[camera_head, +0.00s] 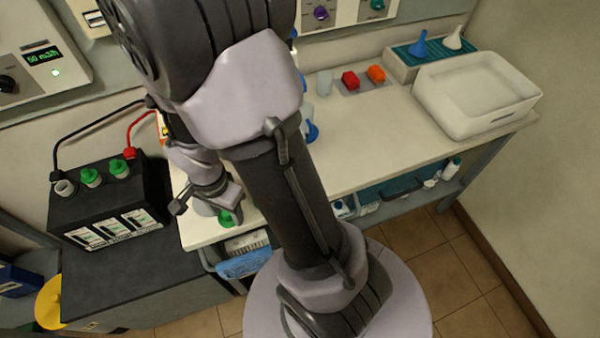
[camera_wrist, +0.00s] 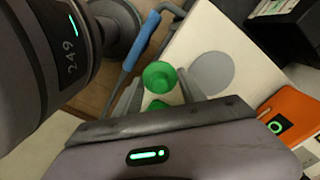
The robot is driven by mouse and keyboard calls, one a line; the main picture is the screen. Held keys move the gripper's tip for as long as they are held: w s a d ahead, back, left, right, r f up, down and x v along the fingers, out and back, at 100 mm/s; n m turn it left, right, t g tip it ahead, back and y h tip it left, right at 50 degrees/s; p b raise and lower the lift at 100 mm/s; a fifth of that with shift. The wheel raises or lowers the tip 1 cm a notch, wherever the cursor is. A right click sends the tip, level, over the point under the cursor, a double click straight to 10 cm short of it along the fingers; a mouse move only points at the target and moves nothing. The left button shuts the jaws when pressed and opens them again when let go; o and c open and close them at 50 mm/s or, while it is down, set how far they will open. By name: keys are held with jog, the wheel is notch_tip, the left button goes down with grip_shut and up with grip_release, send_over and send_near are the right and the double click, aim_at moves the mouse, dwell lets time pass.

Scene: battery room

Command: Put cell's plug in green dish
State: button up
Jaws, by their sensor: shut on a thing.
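My gripper (camera_wrist: 157,82) is shut on a green plug (camera_wrist: 162,75), whose round top shows between the fingertips in the wrist view. A second green patch (camera_wrist: 155,104) shows between the fingers near the palm; it may be part of the green dish, mostly hidden. A round grey disc (camera_wrist: 212,73) lies on the bench beside the plug. In the head view my gripper (camera_head: 222,203) is over the bench's front left corner, with a green piece (camera_head: 225,217) at its fingers; I cannot tell whether that is plug or dish. The black battery (camera_head: 110,205) has one open cell (camera_head: 64,187) and two green plugs (camera_head: 91,177) (camera_head: 120,168).
Black and red cables run to the battery. An orange device (camera_wrist: 285,115) lies on the bench near my gripper. A white basin (camera_head: 475,95), funnels (camera_head: 420,45) and red and orange pieces (camera_head: 350,79) stand at the back right. The bench's right middle is clear.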

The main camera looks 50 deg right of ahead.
jog(key=d, duration=0.4)
jog(key=d+f+b, duration=0.1)
jog(key=d, duration=0.9)
jog(key=shift+d+f, duration=0.1)
jog(key=shift+f, duration=0.2)
jog(key=shift+s+d+f+b, duration=0.1)
jog(key=shift+d+f+b, duration=0.25)
jog(key=shift+f, duration=0.3)
jog(key=shift+d+f+b, duration=0.1)
jog(key=shift+f+b, duration=0.35)
jog(key=shift+f, duration=0.2)
jog(key=shift+s+d+f+b, duration=0.1)
jog(key=shift+d+f+b, duration=0.25)
jog(key=shift+f, duration=0.3)
jog(key=o, duration=1.3)
jog(key=shift+w+a, duration=0.1)
